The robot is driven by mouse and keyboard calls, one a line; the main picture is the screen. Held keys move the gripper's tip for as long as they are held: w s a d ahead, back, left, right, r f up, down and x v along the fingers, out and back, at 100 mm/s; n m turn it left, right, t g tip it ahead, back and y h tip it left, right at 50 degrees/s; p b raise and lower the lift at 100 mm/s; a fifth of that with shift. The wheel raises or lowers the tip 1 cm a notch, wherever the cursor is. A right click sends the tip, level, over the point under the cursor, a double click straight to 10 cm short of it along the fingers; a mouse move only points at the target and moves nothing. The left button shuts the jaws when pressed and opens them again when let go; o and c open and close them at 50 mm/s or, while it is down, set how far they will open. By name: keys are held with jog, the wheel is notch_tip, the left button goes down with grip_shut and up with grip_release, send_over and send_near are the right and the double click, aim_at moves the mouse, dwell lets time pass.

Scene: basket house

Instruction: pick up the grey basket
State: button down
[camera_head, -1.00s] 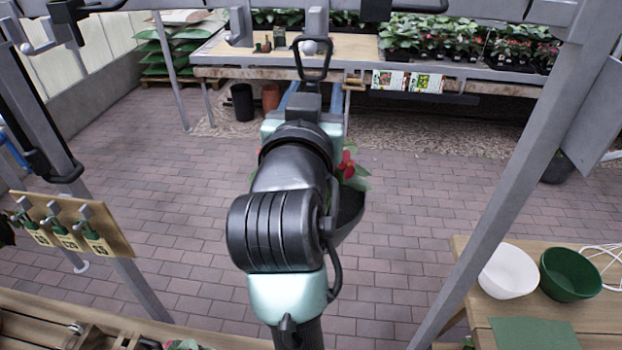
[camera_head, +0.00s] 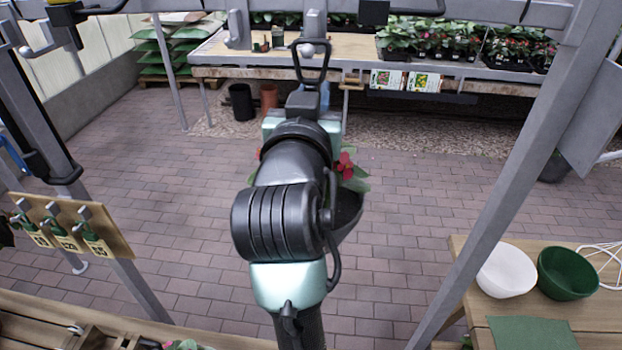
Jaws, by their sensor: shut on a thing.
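A dark grey basket (camera_head: 348,214) hangs behind my arm in the middle of the view. Only part of its right side shows, with green leaves and red flowers above the rim. My gripper (camera_head: 303,104) is at that end, below the loop, shut on the hanger. Its fingertips and most of the basket are hidden by my arm.
Grey rails cross the top, and slanting posts (camera_head: 505,205) stand left and right. A plant bench (camera_head: 350,52) is at the back. A wooden table (camera_head: 478,318) with white and green bowls is at lower right. The brick floor (camera_head: 420,220) between is clear.

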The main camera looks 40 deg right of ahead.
dwell(0.9)
jog(key=shift+r, duration=0.2)
jog(key=shift+r, duration=0.1)
